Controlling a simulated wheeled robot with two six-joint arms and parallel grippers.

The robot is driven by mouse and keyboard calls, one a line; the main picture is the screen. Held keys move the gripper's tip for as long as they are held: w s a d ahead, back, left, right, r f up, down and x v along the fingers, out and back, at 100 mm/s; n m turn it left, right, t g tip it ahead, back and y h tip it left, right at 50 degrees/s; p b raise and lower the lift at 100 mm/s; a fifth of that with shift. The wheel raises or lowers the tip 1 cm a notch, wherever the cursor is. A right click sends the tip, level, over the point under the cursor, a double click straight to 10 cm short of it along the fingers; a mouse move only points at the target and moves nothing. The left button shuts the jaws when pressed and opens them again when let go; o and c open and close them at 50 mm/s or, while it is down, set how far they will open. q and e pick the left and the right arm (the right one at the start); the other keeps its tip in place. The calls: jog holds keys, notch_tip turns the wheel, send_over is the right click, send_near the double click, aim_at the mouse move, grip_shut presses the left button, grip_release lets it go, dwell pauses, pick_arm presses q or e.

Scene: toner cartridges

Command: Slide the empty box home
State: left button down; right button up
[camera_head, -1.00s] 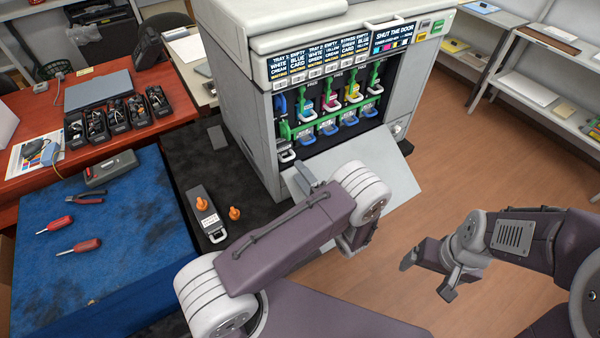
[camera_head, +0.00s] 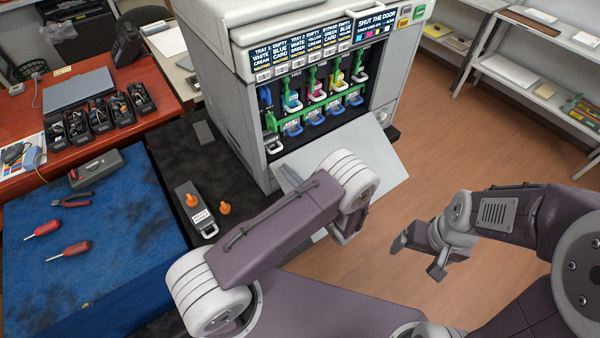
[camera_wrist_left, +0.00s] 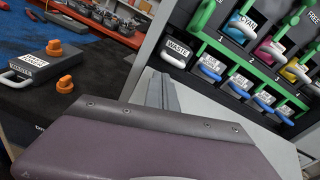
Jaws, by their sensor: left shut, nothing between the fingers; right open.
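A dark waste box with a white handle sits in the lower left slot of the printer bay; it shows in the head view (camera_head: 271,143) and, labelled WASTE, in the left wrist view (camera_wrist_left: 179,47). I cannot tell whether it sits flush. My left gripper (camera_head: 288,178) is shut and empty, just in front of and below that box, over the open door; its fingers also show in the left wrist view (camera_wrist_left: 161,92). A second dark box (camera_head: 189,195) with a white label and handle lies on the black mat. My right gripper (camera_head: 418,252) is open and empty, over the floor.
The printer's door (camera_head: 375,160) is folded down below the bay. Colour cartridges (camera_head: 315,92) stand right of the waste box. Two orange caps, one (camera_head: 224,209) on the mat, are near the second box. A blue cloth (camera_head: 110,240) holds tools. Floor at right is free.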

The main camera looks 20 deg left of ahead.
pick_arm(q)
jog(key=n, duration=0.5)
jog(key=shift+s+d+r+n+p, duration=0.15)
jog(key=shift+s+d+n+p, duration=0.15)
jog(key=shift+p, duration=0.1)
jog(key=n, duration=0.3)
jog(key=shift+s+d+r+g+p, duration=0.1)
jog(key=shift+g+p, duration=0.2)
jog(key=n, duration=0.1)
jog(key=n+p, duration=0.1)
jog(key=n, duration=0.1)
jog(key=d+n, duration=0.1)
jog(key=shift+s+r+n+h, duration=0.3)
jog(key=d+r+n+p, duration=0.1)
jog(key=d+r+p, duration=0.2)
jog(key=p, duration=0.1)
jog(key=shift+h, duration=0.4)
jog(key=x, duration=0.3)
jog(key=b+x, duration=0.1)
jog(key=x, duration=0.3)
jog(key=shift+s+a+f, duration=0.2)
jog(key=shift+s, duration=0.05)
jog(key=shift+w+a, duration=0.4)
jog(key=shift+a, duration=0.05)
